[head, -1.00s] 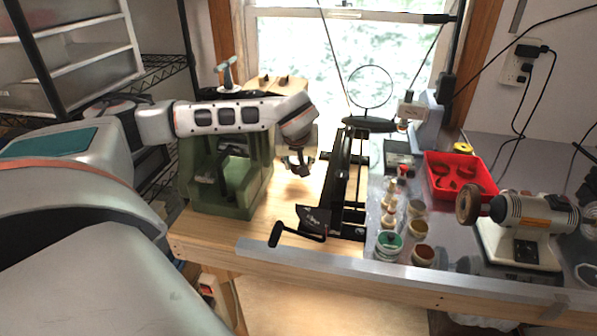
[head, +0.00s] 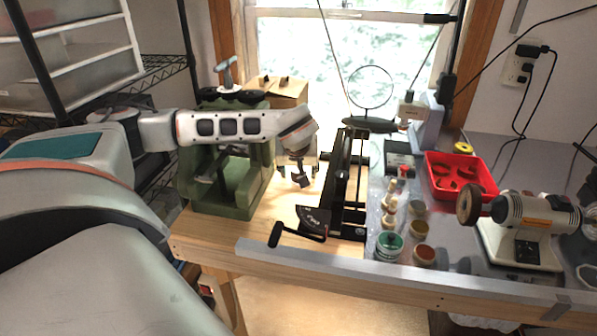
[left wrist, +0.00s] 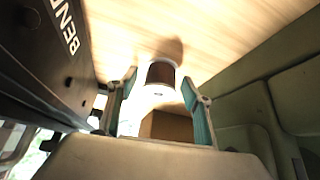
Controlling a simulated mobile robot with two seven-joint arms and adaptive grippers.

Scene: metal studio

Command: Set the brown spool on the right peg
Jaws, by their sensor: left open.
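A brown spool (left wrist: 160,72) with a pale end shows in the left wrist view, over the wooden bench top and beyond my fingertips. My left gripper (left wrist: 158,104) is open, its two teal-padded fingers apart, with the spool in line with the gap and apparently not gripped. In the head view my left gripper (head: 298,178) hangs over the bench between the green frame and the black bender; a small dark brown piece shows between its fingers. A pale wooden stand (head: 290,91) behind it has two dark pegs on top; the right peg (head: 284,79) is visible. My right gripper is out of view.
The green frame (head: 250,195) stands close left of the gripper, and the black bender (head: 343,185) close right. Small jars (head: 388,244), a red bin (head: 432,180) and a grinder (head: 530,215) are farther right.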

